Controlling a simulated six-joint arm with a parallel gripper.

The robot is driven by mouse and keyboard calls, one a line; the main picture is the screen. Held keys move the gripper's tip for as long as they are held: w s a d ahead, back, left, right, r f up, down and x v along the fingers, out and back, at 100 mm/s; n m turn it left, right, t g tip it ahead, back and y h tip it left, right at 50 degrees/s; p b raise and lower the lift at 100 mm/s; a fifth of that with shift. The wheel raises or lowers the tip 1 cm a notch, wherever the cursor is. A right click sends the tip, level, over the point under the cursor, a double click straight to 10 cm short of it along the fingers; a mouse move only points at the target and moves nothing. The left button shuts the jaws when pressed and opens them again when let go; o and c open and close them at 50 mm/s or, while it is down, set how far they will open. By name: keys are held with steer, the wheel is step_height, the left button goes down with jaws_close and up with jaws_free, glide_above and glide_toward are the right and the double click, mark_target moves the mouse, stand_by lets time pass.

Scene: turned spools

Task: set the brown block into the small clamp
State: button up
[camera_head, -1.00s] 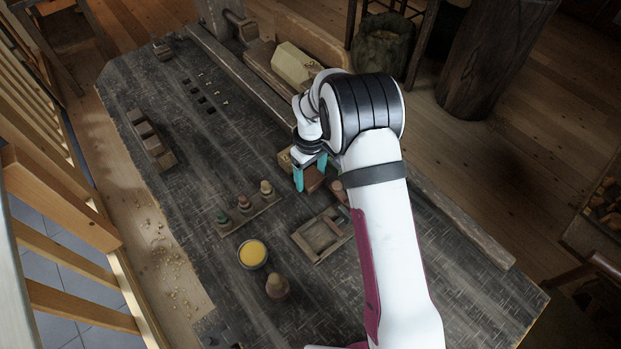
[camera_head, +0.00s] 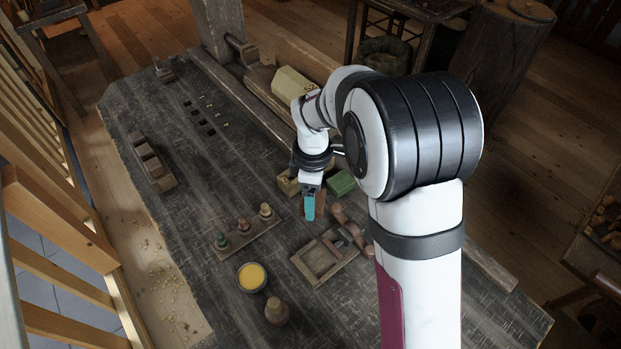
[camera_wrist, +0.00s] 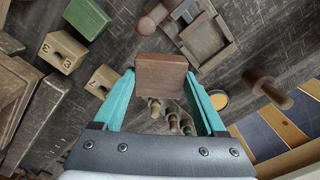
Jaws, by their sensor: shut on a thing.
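The brown block (camera_wrist: 160,76) is held between the two teal fingers of my gripper (camera_wrist: 166,98) in the wrist view. In the head view my gripper (camera_head: 309,206) points down over the bench, and only a brown edge of the block (camera_head: 321,203) shows behind the near finger. I cannot tell how high it is held. A little wooden fitting (camera_head: 163,70) at the far left corner of the bench looks like the small clamp, though it is too small to be sure. My gripper is far from it.
Near my gripper are a green block (camera_head: 341,183), a tan block (camera_head: 288,186), a row of spools (camera_head: 244,227) and a wooden tray (camera_head: 302,265). A yellow-filled bowl (camera_head: 252,278) stands in front. A slotted rack (camera_head: 150,160) lies left. The bench's left middle is mostly clear.

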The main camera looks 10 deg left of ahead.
steer(key=s+d+n, duration=0.2)
steer(key=s+n, duration=0.6)
steer(key=n, duration=0.1)
glide_above(319, 261)
steer(key=shift+n, duration=0.4)
steer(key=shift+f, duration=3.75)
steer(key=shift+f, duration=0.75)
steer(key=o, duration=1.3)
steer(key=shift+c, duration=0.2)
step_height(319, 261, up, 9)
steer(key=shift+f, duration=0.2)
